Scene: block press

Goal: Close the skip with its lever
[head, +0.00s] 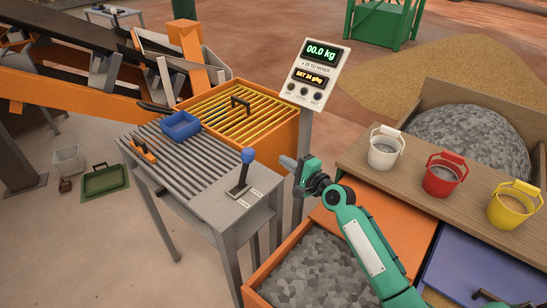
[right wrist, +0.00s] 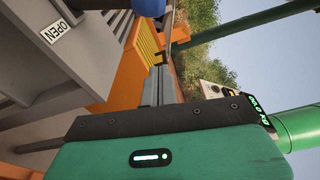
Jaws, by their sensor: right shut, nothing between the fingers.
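The lever (head: 240,180) is a dark stick with a blue knob (head: 248,156). It stands at the right end of a grey slatted table (head: 215,195), leaning slightly right toward its top. Two small white labels lie beside its base; one reads OPEN (right wrist: 54,32) in the right wrist view. The blue knob also shows at the top edge there (right wrist: 148,7). My right gripper (head: 285,162) is shut and empty, right of the knob and apart from it. An orange skip (head: 270,285) holding grey gravel stands below my right arm, which hides part of it. My left gripper is not in view.
A scale display (head: 316,75) on a post stands behind my right gripper. An orange box with a yellow grate (head: 245,110) adjoins the table. A blue tray (head: 180,125) and an orange tool (head: 143,149) lie on the slats. White, red and yellow buckets (head: 384,152) stand on a wooden ledge.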

